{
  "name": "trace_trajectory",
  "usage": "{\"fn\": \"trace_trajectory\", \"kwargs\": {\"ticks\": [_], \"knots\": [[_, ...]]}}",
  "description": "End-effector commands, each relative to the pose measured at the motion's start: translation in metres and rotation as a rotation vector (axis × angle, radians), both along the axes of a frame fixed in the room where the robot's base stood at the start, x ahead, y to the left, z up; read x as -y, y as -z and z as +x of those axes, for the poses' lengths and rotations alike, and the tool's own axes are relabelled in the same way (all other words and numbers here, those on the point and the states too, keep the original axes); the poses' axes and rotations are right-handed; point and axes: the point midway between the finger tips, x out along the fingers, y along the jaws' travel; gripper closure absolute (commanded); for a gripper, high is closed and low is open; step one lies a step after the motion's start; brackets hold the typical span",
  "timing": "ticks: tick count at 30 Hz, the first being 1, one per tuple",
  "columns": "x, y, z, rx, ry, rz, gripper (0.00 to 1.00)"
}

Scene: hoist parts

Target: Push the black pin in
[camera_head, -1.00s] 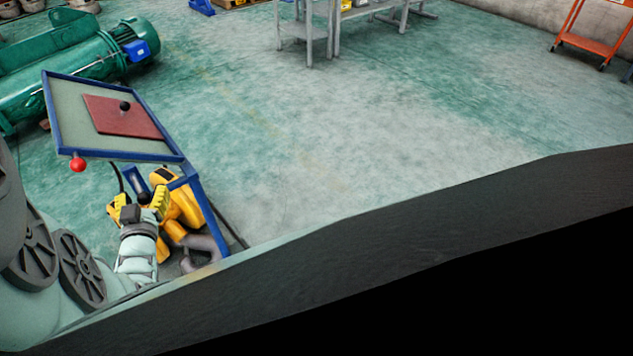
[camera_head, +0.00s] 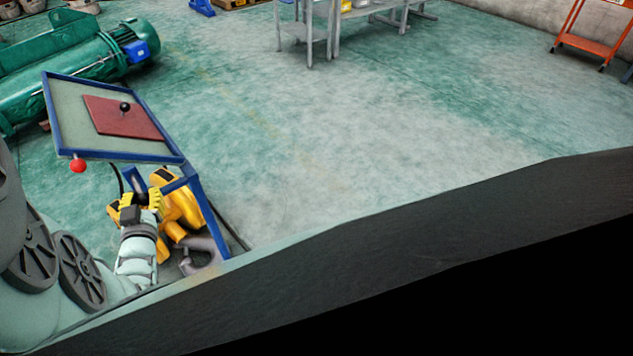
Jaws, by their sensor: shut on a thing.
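A black ball-headed pin (camera_head: 125,107) stands up from the red plate (camera_head: 112,122) on the blue-framed tray table (camera_head: 67,136), clear of my gripper. My gripper (camera_head: 140,194) is low at the table's near right corner, against the yellow hook block (camera_head: 180,203). Its yellow fingers are closed in on a small dark part between them. I cannot tell from here exactly what this part is; the fingers and the block hide most of it.
A red ball knob (camera_head: 78,166) sits at the tray table's near edge. A grey hook (camera_head: 203,258) hangs below the yellow block. A green hoist drum (camera_head: 75,75) lies behind at left. The floor to the right is open, with a grey workbench (camera_head: 310,32) at the back.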

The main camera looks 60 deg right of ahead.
Motion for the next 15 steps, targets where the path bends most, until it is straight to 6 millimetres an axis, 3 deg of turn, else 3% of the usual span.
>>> {"fn": "trace_trajectory", "kwargs": {"ticks": [8, 15], "knots": [[0.003, 0.003, 0.009, 0.001, 0.002, 0.001, 1.00], [0.012, 0.004, 0.037, 0.000, 0.002, 0.002, 1.00]]}}
